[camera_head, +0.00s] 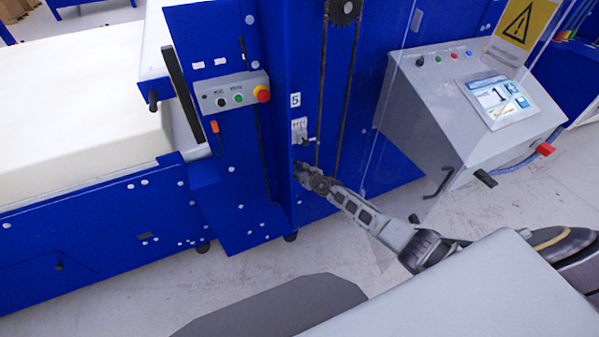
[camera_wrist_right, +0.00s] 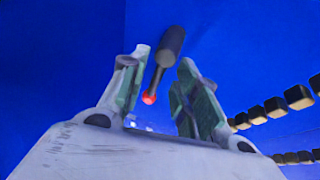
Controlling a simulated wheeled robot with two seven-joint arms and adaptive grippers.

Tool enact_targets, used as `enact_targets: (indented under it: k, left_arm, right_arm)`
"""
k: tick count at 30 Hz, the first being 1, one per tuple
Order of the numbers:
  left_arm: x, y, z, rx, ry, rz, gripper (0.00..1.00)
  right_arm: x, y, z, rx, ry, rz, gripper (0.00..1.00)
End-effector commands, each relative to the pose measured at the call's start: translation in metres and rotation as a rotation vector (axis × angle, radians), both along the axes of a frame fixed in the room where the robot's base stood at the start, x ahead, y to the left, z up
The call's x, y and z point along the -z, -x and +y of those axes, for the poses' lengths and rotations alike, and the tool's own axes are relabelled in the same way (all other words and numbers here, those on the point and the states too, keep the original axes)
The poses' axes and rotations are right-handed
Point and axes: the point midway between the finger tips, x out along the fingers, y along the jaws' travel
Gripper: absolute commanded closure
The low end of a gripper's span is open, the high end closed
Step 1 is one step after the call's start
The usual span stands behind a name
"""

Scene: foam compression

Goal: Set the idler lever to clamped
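In the right wrist view, a dark cylindrical handle (camera_wrist_right: 171,44) with a red end (camera_wrist_right: 149,97) stands in front of a blue surface. It looks like the idler lever. My right gripper (camera_wrist_right: 163,60) is open, with one finger on each side of the handle and visible gaps to both. In the head view my right gripper (camera_head: 303,176) reaches the blue machine column below the small grey plate (camera_head: 299,128) and the "5" label (camera_head: 295,99). There the gripper hides the handle, and the lever's setting cannot be read. My left gripper is not in view.
A chain (camera_head: 343,100) runs down the column close to my right gripper; it also shows in the wrist view (camera_wrist_right: 272,107). A clear panel edge and the grey console (camera_head: 430,115) stand to the right. A button box (camera_head: 232,95) is at upper left, beside the cream foam block (camera_head: 70,110).

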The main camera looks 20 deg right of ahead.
Motion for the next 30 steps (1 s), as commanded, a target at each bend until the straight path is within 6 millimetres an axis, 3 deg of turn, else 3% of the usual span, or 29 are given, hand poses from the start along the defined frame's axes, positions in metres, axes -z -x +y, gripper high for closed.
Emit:
enact_targets:
  k: [14, 30]
  left_arm:
    - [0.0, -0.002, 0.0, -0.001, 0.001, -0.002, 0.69]
    - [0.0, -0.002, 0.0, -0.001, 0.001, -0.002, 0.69]
  right_arm:
    - [-0.004, 0.012, 0.003, -0.006, -0.007, 0.0, 0.69]
    - [-0.017, 0.041, -0.008, -0.002, -0.004, 0.001, 0.69]
